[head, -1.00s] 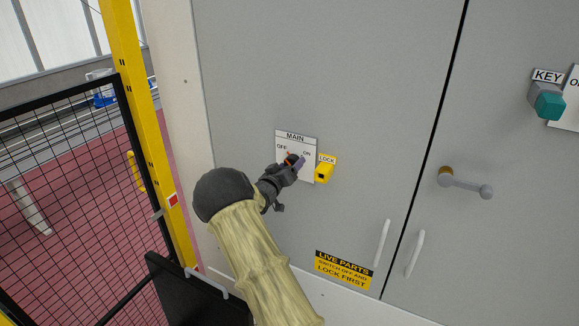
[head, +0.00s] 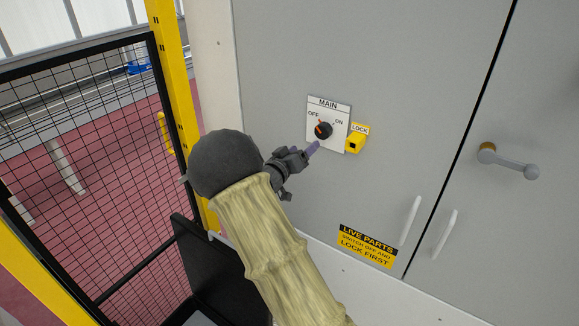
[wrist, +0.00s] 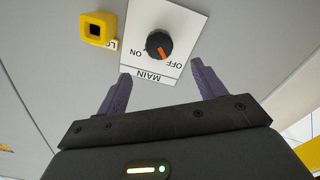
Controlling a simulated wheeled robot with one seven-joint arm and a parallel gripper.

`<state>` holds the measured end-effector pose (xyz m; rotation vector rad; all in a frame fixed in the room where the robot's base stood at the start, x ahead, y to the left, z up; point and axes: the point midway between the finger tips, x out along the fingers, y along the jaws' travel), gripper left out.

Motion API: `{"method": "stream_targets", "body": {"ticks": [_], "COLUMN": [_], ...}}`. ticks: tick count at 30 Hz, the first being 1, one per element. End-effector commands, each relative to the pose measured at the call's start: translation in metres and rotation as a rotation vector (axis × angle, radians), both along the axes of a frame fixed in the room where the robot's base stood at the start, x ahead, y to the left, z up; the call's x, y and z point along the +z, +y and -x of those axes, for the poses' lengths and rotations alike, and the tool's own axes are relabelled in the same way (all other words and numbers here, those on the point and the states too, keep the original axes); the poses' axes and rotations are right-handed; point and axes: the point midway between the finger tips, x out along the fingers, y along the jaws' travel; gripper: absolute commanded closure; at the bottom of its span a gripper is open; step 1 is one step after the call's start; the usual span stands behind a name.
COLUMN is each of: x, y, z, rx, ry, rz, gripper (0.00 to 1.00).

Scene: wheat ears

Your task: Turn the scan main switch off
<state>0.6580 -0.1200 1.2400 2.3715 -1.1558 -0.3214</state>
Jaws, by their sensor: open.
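The main switch is a black rotary knob (head: 323,130) with an orange mark, on a white plate labelled MAIN (head: 342,107). It also shows in the wrist view (wrist: 159,43), where the plate appears upside down. The orange mark points toward the OFF label, away from ON. My gripper (head: 313,147) is just in front of the plate, at the lower left of the knob in the head view. In the wrist view its two purple fingers (wrist: 160,78) are apart with nothing between them, and the knob lies beyond their tips, apart from them.
A yellow LOCK block (head: 355,140) sticks out right beside the plate; it also shows in the wrist view (wrist: 96,29). A grey crank handle (head: 510,162) and door handles (head: 411,219) project from the cabinet. A black mesh fence (head: 90,150) with a yellow post stands at left.

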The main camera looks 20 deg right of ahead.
Motion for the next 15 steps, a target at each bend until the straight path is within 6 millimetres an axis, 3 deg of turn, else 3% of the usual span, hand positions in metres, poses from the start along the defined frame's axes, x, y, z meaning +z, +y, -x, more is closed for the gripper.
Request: {"method": "stream_targets", "body": {"ticks": [7,15], "x": [-0.002,0.000], "y": [0.038,0.049], "z": [0.029,0.039], "rx": [0.002,-0.001], "ry": [-0.001,0.001], "rz": [-0.001,-0.001], "gripper": [0.31,0.31]}}
